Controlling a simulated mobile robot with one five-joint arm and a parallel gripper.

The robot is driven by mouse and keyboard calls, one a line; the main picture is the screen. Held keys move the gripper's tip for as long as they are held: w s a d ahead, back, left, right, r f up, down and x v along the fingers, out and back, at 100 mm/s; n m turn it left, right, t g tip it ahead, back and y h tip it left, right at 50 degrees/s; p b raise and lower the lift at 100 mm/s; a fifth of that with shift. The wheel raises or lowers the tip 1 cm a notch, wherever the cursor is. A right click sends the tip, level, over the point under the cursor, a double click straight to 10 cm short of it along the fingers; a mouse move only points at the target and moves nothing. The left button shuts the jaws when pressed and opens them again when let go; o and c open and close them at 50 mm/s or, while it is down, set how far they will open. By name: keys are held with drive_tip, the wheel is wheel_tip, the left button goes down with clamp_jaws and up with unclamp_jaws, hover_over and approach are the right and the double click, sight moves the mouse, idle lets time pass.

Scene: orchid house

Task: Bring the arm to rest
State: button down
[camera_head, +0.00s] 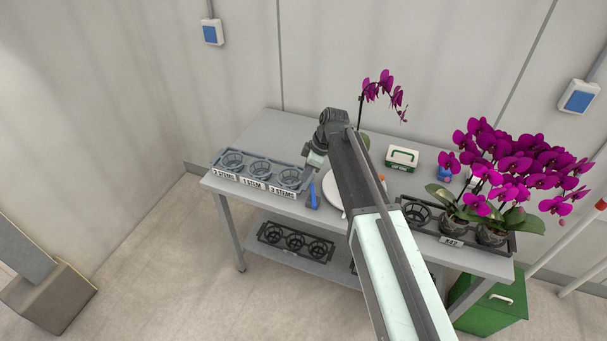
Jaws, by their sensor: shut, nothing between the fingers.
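My arm reaches up from the lower right over the grey table (268,126), and its wrist bends down toward the table's left half. My gripper (307,184) points down beside the right end of the grey pot tray (228,177). It is small in the picture, and its fingers look closed with nothing held. A blue object (313,198) shows right by the fingertips; I cannot tell whether they touch it. A white round plate (332,190) lies partly hidden behind my arm.
Potted magenta orchids (500,165) stand in a dark tray (465,244) at the right. One orchid stem (361,110) rises behind my arm. A green and white box (402,158) sits at the back. A lower shelf holds a black tray (295,242).

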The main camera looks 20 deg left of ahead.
drive_tip(key=shift+f, duration=0.1)
idle(0.3)
drive_tip(key=w+d+m+t, duration=0.1)
drive_tip(key=d+m, duration=0.4)
drive_tip(key=d, duration=2)
drive_tip(key=s+d+f+m+h, duration=0.1)
drive_tip(key=s+d+m+h, duration=0.2)
drive_tip(key=s+d+m, duration=1)
drive_tip(key=d+m, duration=0.1)
drive_tip(key=d, duration=0.3)
drive_tip(key=shift+s+f+m+h, duration=0.2)
drive_tip(key=shift+m+h, duration=0.1)
drive_tip(key=shift+h, duration=0.1)
